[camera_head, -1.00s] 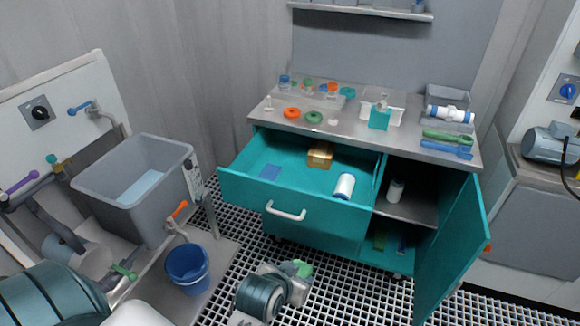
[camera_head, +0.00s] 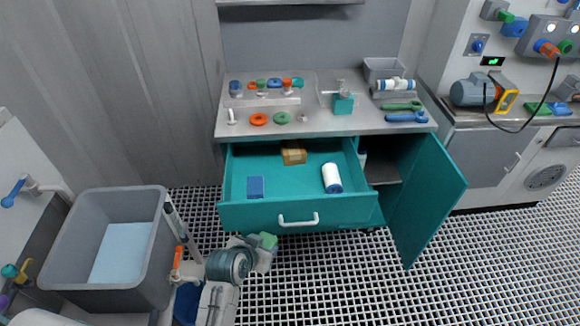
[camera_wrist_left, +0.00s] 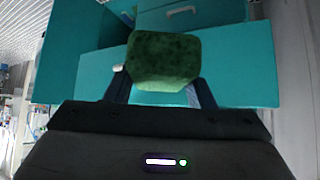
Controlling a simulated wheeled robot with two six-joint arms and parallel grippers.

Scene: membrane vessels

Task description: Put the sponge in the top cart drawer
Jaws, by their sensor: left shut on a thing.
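My left gripper (camera_head: 262,246) is shut on a green sponge (camera_head: 268,240), low in front of the teal cart. In the left wrist view the sponge (camera_wrist_left: 164,61) sits between the two fingers, with teal cart fronts behind it. The top cart drawer (camera_head: 240,214) is pulled open. It holds a blue block (camera_head: 256,187), a brown box (camera_head: 294,153) and a white roll with a blue end (camera_head: 331,177). The sponge is outside the drawer, in front of and below its left front part. My right gripper does not show.
The cart door (camera_head: 428,195) stands open at the right. A grey tub (camera_head: 70,235) with light blue content stands at the left, beside my arm. The cart top (camera_head: 350,122) carries rings, bottles, a dispenser and tools. The drawer's middle floor is bare.

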